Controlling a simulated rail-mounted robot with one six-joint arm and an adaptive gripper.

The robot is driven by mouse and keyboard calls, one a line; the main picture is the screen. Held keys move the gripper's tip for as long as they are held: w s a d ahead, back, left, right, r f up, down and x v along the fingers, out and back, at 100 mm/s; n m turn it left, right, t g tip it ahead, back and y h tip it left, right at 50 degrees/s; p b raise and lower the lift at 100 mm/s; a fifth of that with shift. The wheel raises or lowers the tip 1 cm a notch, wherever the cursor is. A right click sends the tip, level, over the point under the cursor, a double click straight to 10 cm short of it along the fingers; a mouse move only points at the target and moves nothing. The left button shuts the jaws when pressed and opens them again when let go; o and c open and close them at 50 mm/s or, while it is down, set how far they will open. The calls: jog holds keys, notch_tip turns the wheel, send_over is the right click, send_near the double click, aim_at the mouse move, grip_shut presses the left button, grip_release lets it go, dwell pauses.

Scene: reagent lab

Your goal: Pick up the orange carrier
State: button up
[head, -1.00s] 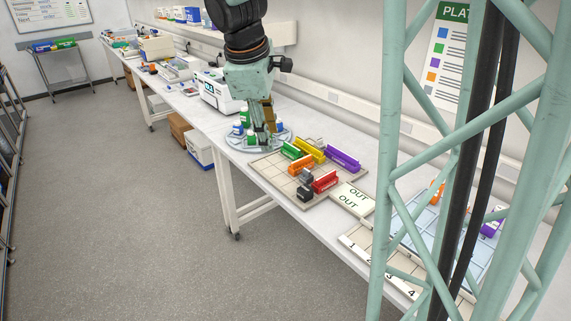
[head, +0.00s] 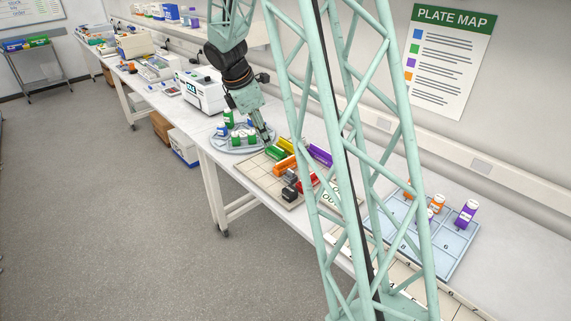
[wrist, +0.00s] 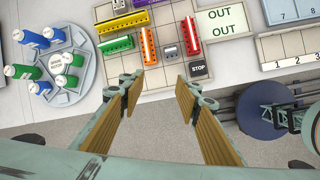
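The orange carrier (head: 286,168) is a long narrow holder on the beige grid board (head: 252,173). In the wrist view the orange carrier (wrist: 148,46) points away from me, with its near end just beyond my fingertips. My gripper (wrist: 160,80) is open and empty, its two wood-coloured pads wide apart, with board and bench visible between them. In the head view my gripper (head: 268,137) hangs above the bench between the round tray and the board. It is apart from the carrier.
The green carrier (wrist: 116,47) lies left of the orange one, the yellow (wrist: 123,20) behind. A grey block (wrist: 170,52), red carrier (wrist: 191,34) and black STOP block (wrist: 199,70) are right. A round tray (wrist: 85,85) with several bottles is left, an OUT plate (wrist: 222,22) right.

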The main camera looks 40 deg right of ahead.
aim_at(284, 160)
jog(key=w+d+f+n+p, duration=0.3)
jog(key=w+d+f+p, duration=0.1)
jog(key=d+f, duration=0.4)
jog(key=shift+w+d+f+n+g, duration=0.4)
jog(key=shift+w+f, duration=0.05)
jog(key=shift+f, duration=0.45)
jog(key=shift+f, duration=0.15)
jog(key=shift+x, duration=4.2)
jog(key=shift+d, duration=0.15)
jog(key=shift+x, duration=2.5)
jog(key=shift+s+d, duration=0.15)
jog(key=c, duration=0.7)
